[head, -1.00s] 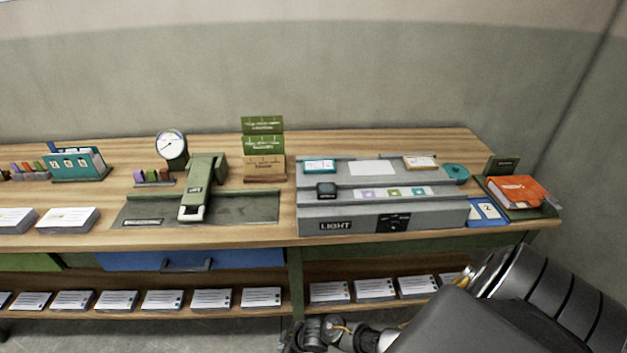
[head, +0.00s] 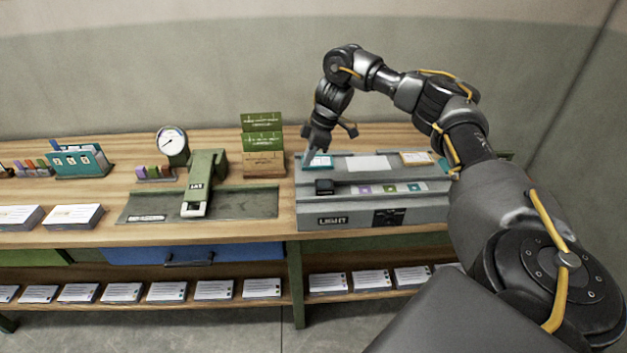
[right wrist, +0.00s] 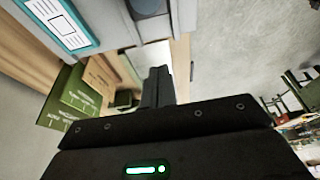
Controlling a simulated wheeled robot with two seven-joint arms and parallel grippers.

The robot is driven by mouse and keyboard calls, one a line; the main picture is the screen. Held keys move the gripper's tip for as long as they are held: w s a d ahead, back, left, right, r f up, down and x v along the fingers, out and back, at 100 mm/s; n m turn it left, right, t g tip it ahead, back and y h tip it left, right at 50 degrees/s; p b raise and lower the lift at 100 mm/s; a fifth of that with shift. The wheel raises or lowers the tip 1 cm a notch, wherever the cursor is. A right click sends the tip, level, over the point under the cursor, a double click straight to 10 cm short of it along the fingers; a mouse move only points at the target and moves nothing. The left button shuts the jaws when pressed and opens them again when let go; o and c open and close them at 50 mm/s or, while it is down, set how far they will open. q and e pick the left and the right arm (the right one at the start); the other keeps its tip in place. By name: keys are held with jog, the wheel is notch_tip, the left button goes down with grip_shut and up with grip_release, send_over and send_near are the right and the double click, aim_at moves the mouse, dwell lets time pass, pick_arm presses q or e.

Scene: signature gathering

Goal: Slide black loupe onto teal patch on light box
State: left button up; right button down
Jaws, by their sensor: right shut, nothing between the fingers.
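The black loupe (head: 324,187) sits at the left of the grey light box (head: 350,220), at the left end of the strip of coloured patches. My right gripper (head: 309,155) points down over the back left of the light box, by the teal-framed card, behind and above the loupe. Its fingers (right wrist: 158,84) are shut and empty in the right wrist view. It is apart from the loupe. My left gripper is out of view.
A teal-framed card (head: 319,161), white panel (head: 368,163) and orange-framed card (head: 416,158) lie along the light box's back. Left stand a green stapler-like press (head: 203,180), a dial gauge (head: 172,140) and green card holder (head: 263,145). My right arm hides the table's right end.

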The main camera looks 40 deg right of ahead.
aim_at(324, 188)
jog(key=b+x, duration=0.1)
jog(key=x, duration=0.7)
jog(key=shift+w+f, duration=0.1)
jog(key=shift+f, duration=0.2)
jog(key=shift+s+d+f+p, duration=0.25)
jog(key=shift+s+d, duration=0.15)
jog(key=shift+d, duration=0.15)
jog(key=shift+s+d+f+p, duration=0.1)
jog(key=shift+s+d+p, duration=0.2)
jog(key=shift+d, duration=0.25)
jog(key=shift+s+d, duration=0.45)
jog(key=shift+f, duration=0.1)
